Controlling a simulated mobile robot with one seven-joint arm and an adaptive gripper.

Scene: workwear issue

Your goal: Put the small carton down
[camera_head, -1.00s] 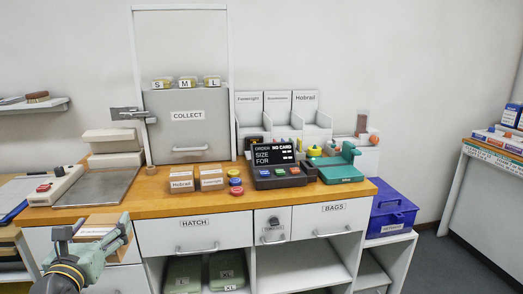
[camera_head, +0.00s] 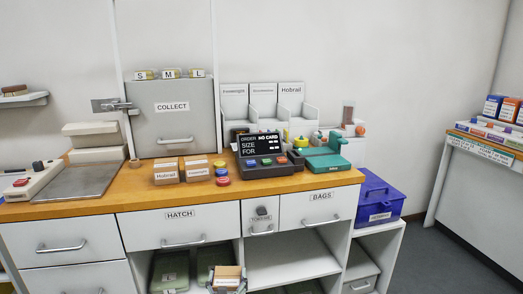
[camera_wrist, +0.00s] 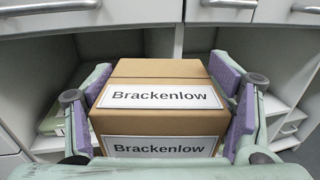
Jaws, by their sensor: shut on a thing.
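The small carton (camera_wrist: 162,85) is brown cardboard with white "Brackenlow" labels on its top and near side. My gripper (camera_wrist: 162,110) is shut on it, with purple-padded fingers pressed on its left and right sides. In the head view the carton (camera_head: 228,272) shows at the bottom edge, in front of the open shelves below the counter. My gripper (camera_head: 228,284) is mostly cut off there. The carton looks level. Whether anything touches its underside is hidden.
The wooden counter (camera_head: 105,203) holds two labelled cartons (camera_head: 181,171), coloured buttons, an order terminal (camera_head: 267,155) and a teal device (camera_head: 325,160). A blue box (camera_head: 378,197) stands at right.

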